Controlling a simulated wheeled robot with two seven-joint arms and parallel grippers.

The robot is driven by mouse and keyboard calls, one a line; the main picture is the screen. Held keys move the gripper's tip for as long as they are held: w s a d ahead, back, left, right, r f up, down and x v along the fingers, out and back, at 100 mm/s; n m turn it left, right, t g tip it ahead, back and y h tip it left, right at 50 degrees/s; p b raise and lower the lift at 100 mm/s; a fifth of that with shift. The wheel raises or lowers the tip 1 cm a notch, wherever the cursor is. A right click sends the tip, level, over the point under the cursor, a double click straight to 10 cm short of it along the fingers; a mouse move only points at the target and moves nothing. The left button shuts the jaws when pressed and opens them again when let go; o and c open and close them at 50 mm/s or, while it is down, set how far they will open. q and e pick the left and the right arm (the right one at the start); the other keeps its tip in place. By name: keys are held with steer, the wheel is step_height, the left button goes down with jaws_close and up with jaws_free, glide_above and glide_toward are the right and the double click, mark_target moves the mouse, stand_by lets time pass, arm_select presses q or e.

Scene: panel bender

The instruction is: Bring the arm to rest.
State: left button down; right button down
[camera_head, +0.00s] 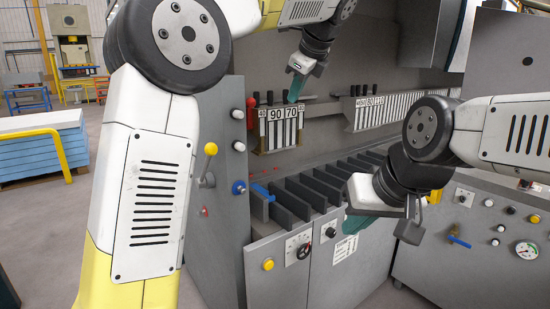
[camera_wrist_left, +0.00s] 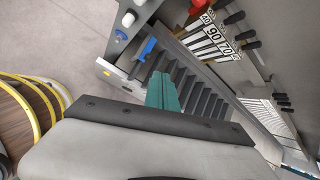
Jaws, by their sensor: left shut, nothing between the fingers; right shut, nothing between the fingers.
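My left arm comes in from the left and reaches over the machine. My left gripper (camera_head: 296,88) hangs pointing down in front of the upper tool segments, its teal fingers together and empty. In the left wrist view its fingers (camera_wrist_left: 162,90) show closed in front of the slotted bed. My right arm comes in from the right. My right gripper (camera_head: 355,222) points down over the front edge of the machine's lower bed, its teal fingers together with nothing in them. Its fingertips are close to the front panel in the picture; whether they touch it I cannot tell.
Numbered white tool segments (camera_head: 282,130) hang on the panel bender behind my left gripper. The slotted bed (camera_head: 318,190) lies below. A yellow-knobbed lever (camera_head: 210,149) and a blue handle (camera_head: 239,187) stick out at the left. A blue sheet stack (camera_head: 42,148) stands far left.

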arm_select(q)
steer(key=s+a+f+n+g+h, duration=0.1)
steer(key=s+a+f+n, duration=0.2)
steer(key=s+a+n, duration=0.3)
steer(key=s+a+f+n+h, duration=0.1)
steer(key=s+a+f+n, duration=0.25)
steer(key=s+a, duration=0.35)
steer(key=s+a+f+n+h, duration=0.1)
steer(key=s+a+f+n, duration=0.2)
steer(key=s+f+n, duration=0.3)
steer(key=s+a+f+n+h, duration=0.2)
steer(key=s+a+f+n, duration=0.1)
steer(key=s+f+n, duration=0.4)
steer(key=shift+s+a+f+n, duration=0.3)
steer(key=shift+s+n, duration=0.15)
steer(key=shift+s, duration=0.75)
